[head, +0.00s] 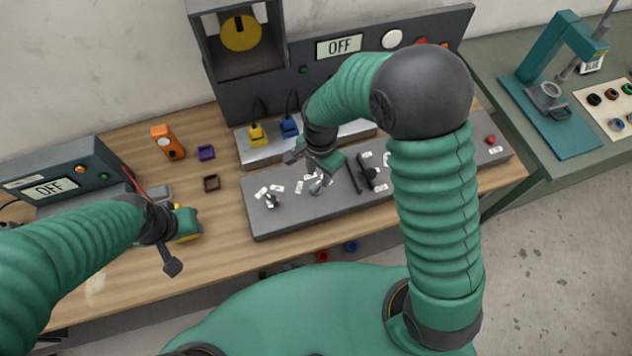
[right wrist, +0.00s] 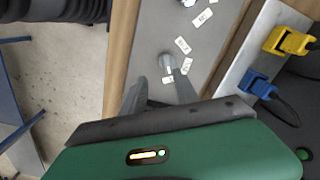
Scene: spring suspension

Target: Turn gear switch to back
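A grey control panel (head: 300,214) lies on the wooden table. A small silver switch knob (head: 318,185) with several white labels around it stands on the panel, partly covered by my right gripper (head: 308,166). In the right wrist view the knob (right wrist: 167,63) appears between and just past the tips of my right gripper (right wrist: 158,82). Its fingers are apart, and I cannot tell if either touches the knob. The labels are too small to read. My left gripper (head: 178,245) hangs over the table's front left, far from the panel; its finger gap is unclear.
Another silver switch (head: 271,201) and a black lever (head: 368,178) flank the knob. An orange device (head: 167,142) lies left. My right forearm hides part of the panel.

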